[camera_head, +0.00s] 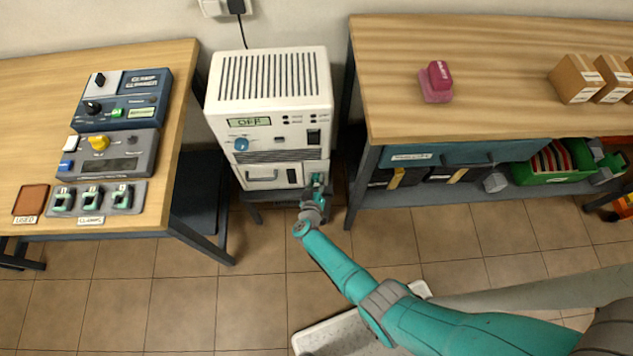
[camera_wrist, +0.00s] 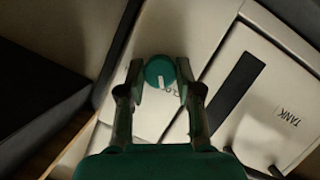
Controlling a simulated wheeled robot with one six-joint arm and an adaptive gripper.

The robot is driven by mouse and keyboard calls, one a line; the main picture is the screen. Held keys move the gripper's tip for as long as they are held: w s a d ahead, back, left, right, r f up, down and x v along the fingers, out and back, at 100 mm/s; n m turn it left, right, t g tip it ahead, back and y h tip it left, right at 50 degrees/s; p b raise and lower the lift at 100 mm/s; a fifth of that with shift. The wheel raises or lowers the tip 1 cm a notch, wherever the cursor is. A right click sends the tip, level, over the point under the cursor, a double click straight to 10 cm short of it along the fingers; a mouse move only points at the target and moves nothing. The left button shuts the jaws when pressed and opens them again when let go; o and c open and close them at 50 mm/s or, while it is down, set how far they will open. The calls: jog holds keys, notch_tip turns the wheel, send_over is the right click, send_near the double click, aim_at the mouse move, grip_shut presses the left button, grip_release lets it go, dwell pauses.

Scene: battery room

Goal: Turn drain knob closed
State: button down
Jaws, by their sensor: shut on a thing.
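The drain knob (camera_wrist: 160,72) is a round teal knob with a white pointer mark, low on the front of the white machine (camera_head: 268,86). In the wrist view it sits between the two fingertips of my gripper (camera_wrist: 160,80), which is shut on it. The white mark runs roughly up and down in that view. Lettering beside the knob is partly hidden by a finger. In the head view my gripper (camera_head: 316,186) reaches the machine's lower right front and mostly hides the knob. The machine's display (camera_head: 249,122) reads OFF.
Beside the knob is a panel marked TANK (camera_wrist: 290,117) with a dark slot (camera_wrist: 236,92). A wooden table (camera_head: 190,75) with devices and clamps stands left. A wooden bench (camera_head: 480,50) with a shelf of bins stands right. A pale tray (camera_head: 340,335) lies on the floor.

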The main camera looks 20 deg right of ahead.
jog(key=shift+w+a+n+h, duration=0.1)
jog(key=shift+n+h, duration=0.3)
jog(key=shift+n, duration=0.2)
dwell(0.3)
jog(key=c, duration=0.8)
grip_release()
jog(key=shift+o, duration=0.2)
jog(key=v, duration=1.2)
jog(key=shift+f, duration=0.1)
